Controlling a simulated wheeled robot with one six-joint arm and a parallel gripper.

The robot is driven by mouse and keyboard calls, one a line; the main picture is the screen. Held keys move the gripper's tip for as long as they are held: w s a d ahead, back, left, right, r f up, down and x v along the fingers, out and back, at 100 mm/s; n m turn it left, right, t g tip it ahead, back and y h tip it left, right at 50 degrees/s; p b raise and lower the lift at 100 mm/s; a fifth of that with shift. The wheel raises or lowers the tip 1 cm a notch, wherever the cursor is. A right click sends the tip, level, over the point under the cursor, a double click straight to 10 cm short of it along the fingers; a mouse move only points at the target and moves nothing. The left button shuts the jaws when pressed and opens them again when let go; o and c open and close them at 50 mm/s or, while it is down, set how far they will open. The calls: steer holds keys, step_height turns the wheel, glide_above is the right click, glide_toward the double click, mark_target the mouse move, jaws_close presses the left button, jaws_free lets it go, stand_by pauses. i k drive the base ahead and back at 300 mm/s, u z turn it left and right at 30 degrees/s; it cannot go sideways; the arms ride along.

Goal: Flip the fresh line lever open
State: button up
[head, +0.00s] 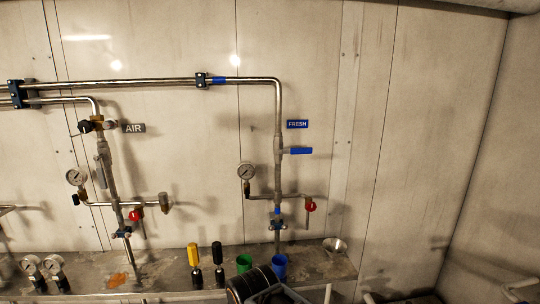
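The fresh line lever (300,151) has a blue handle that sticks out horizontally to the right, square to its vertical pipe (278,110). A blue FRESH label (297,124) is on the wall just above it. Nothing touches the lever. My gripper cannot be made out in the head view.
A side branch below carries a gauge (246,171) left and a red knob (311,206) right. The AIR line (104,150) stands further left. Green (244,263) and blue (280,266) cups, bottles and a funnel (334,245) stand below. The wall right of the lever is clear.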

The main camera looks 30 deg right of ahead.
mark_target(298, 150)
steer(key=z, duration=0.55)
steer(key=k, duration=0.65)
steer(key=z, duration=0.05)
steer(key=i, duration=1.1)
steer(key=u, duration=0.05)
